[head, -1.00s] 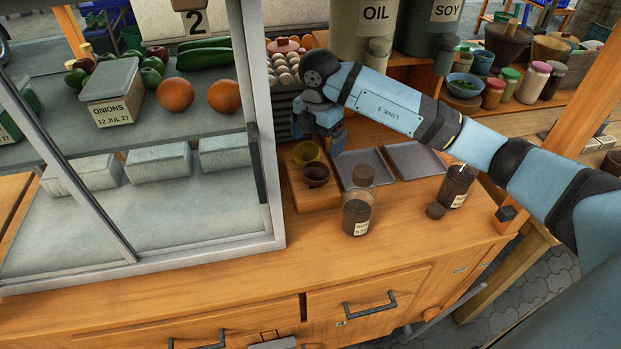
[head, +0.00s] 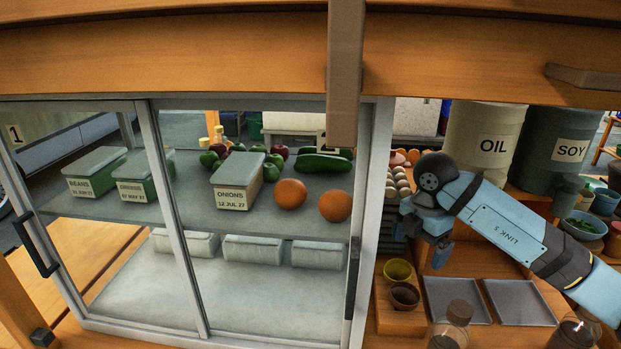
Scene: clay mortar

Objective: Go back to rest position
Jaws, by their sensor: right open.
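My right arm reaches in from the right edge of the head view. My right gripper (head: 428,238) points down, open and empty, above the counter near the cabinet's right frame. It hangs over the area of a yellow bowl (head: 397,270) and a dark brown bowl (head: 404,295), apart from both. My left gripper is not in view.
A glass-fronted cabinet (head: 373,180) holding food boxes and vegetables fills the left and middle. A wooden beam (head: 200,60) crosses the top. Two grey trays (head: 520,303), a jar (head: 458,314) and a second jar (head: 572,333) stand below my arm. Oil (head: 485,140) and soy (head: 562,150) drums stand behind.

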